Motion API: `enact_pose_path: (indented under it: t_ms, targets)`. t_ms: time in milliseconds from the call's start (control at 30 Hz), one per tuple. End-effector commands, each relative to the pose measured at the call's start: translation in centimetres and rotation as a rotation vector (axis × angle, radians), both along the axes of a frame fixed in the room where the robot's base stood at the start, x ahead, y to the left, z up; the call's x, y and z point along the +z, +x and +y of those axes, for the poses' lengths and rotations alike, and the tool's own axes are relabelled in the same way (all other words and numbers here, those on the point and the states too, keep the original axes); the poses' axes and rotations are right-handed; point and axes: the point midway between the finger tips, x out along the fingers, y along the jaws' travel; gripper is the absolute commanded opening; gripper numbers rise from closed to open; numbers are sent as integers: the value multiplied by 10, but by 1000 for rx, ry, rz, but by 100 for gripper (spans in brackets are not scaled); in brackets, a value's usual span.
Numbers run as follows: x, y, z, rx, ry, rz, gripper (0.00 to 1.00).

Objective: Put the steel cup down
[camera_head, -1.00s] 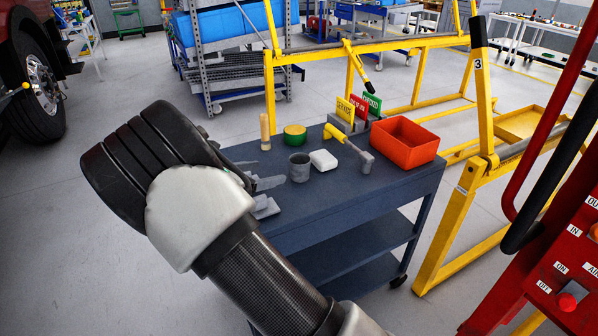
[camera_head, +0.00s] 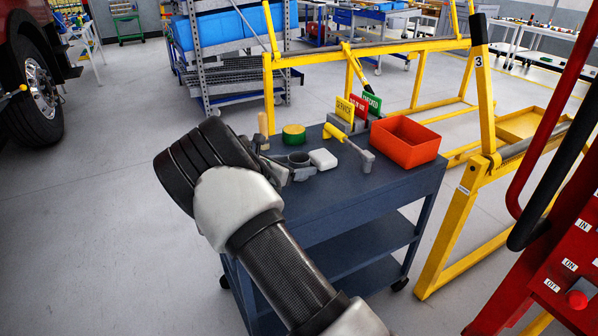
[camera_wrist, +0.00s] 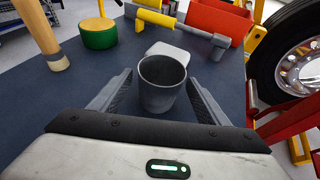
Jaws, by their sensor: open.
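The steel cup (camera_head: 299,158) stands upright on the blue cart top (camera_head: 350,205), its rim and part of its side showing past my gripper in the head view. In the wrist view the grey cup (camera_wrist: 162,84) stands between my two fingers, with a gap on each side. My gripper (camera_wrist: 158,98) is open around the cup; it also shows in the head view (camera_head: 290,170), low at the cart's near left part. My arm hides the near left corner of the cart.
A white block (camera_head: 323,159), a yellow-handled hammer (camera_head: 350,147), a green and yellow round tin (camera_head: 294,134) and a wooden-handled tool (camera_head: 263,126) are close by. A red bin (camera_head: 405,143) stands at the right. The near right cart top is clear.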

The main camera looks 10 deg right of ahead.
Motion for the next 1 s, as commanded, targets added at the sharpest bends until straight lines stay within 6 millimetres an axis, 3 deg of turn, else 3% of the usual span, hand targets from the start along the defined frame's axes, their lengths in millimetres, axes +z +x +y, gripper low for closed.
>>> enact_pose_path:
  t_ms: [100,333,600,867,1000]
  targets:
    - [-7,9,-10,0,-1,1,69]
    - [-7,10,-11,1,0,1,69]
    - [-7,10,-11,0,0,1,24]
    - [-3,10,-11,1,0,0,20]
    - [16,10,-11,0,3,-3,20]
